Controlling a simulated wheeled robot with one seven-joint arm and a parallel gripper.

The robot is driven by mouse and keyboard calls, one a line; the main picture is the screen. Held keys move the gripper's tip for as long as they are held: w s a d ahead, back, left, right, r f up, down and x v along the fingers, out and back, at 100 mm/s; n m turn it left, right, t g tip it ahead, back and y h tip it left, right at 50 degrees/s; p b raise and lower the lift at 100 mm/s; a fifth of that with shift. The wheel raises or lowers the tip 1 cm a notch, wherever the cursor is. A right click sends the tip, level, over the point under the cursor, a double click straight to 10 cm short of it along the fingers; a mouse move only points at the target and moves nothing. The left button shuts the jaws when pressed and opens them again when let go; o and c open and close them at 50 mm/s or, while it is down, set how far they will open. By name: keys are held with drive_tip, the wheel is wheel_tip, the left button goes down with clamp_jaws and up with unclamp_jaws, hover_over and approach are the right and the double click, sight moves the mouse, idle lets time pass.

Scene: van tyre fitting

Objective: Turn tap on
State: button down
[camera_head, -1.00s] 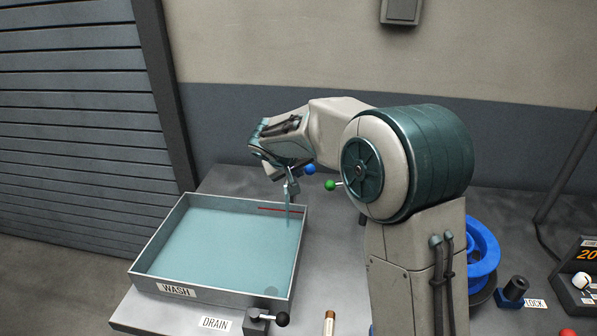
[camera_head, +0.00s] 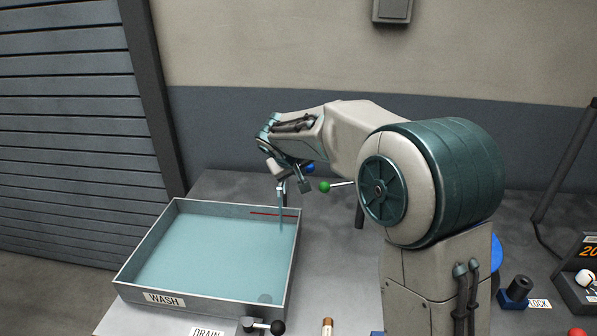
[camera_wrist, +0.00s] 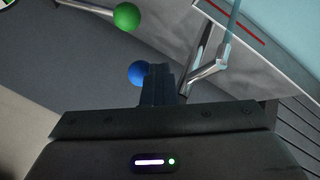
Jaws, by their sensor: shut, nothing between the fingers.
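The metal tap spout (camera_head: 282,188) stands at the far right corner of the WASH basin (camera_head: 290,255). A thin water stream (camera_head: 281,212) falls from it into the basin. A lever with a green ball (camera_head: 325,186) and a blue ball (camera_head: 310,168) are close to the spout. My gripper (camera_head: 305,185) is shut and empty, between the spout and the green ball. In the wrist view, my gripper's fingers (camera_wrist: 163,85) are right beside the blue ball (camera_wrist: 137,72); contact cannot be told. The spout (camera_wrist: 210,70) is to their right, the green ball (camera_wrist: 126,16) above left.
The basin holds blue-green water, with a red line (camera_head: 272,214) on its far wall. A black-knobbed drain lever (camera_head: 276,327) is at its front right. A blue LOCK fixture (camera_head: 516,293) and a control box (camera_head: 583,275) stand at the right. The wall is behind.

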drive_tip(key=s+a+r+b, duration=0.3)
drive_tip(key=s+a+r, duration=0.1)
drive_tip(key=s+r, duration=0.4)
drive_tip(key=s+d+f+m+g+p, duration=0.2)
drive_tip(key=s+d+f+g+p, duration=0.15)
drive_tip(key=s+d, duration=0.9)
drive_tip(key=s+d+f+m, duration=0.1)
drive_tip(key=s+d+f, duration=0.1)
drive_tip(key=s, duration=0.3)
drive_tip(key=s+d+f+m+g+y, duration=0.1)
drive_tip(key=s+d+f, duration=0.1)
drive_tip(key=s, duration=0.3)
drive_tip(key=s+d+f+m+y+p, duration=0.1)
drive_tip(key=s+d+f, duration=0.1)
drive_tip(key=s, duration=0.3)
drive_tip(key=shift+d+f, duration=0.3)
drive_tip(key=shift+f, duration=0.4)
